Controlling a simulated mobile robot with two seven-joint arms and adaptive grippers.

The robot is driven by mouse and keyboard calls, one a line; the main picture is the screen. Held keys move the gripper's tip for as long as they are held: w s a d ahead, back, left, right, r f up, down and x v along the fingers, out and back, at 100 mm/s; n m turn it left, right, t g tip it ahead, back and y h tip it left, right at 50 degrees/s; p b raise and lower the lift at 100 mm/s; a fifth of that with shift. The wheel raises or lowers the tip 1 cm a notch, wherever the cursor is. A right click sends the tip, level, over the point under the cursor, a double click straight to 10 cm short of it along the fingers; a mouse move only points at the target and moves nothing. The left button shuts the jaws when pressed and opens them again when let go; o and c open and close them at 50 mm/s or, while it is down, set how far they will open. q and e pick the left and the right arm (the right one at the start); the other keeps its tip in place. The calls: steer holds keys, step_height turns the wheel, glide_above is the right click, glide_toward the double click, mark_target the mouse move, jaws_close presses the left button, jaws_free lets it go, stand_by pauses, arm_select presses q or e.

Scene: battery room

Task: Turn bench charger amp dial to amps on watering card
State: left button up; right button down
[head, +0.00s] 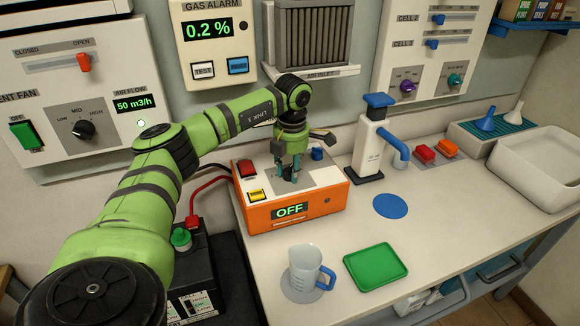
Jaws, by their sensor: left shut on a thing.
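The bench charger (262,217) is an orange box with a pale top, standing at the left end of the bench. Its green display (290,212) reads OFF. A red button (247,169) and a yellow button (256,195) are on its top. My left gripper (289,176) points down onto the grey panel on the charger's top, its fingers shut on the amp dial. The dial is mostly hidden by the fingers, so its setting cannot be read. I cannot make out a watering card. My right gripper is not in view.
A blue knob (317,154) stands behind the gripper. A clear jug (306,268) and a green tray (375,266) are in front. A white dispenser with a blue top (370,150) stands to the right. A black battery (189,268) with a red lead is below left.

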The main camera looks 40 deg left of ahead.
arm_select(q)
steer(key=shift+f+m, duration=0.1)
steer(key=shift+m, duration=0.9)
steer(key=o, duration=1.2)
steer(key=shift+c, duration=0.2)
step_height(320, 180, up, 12)
steer(key=shift+s+d, duration=0.2)
steer(key=shift+d, duration=0.15)
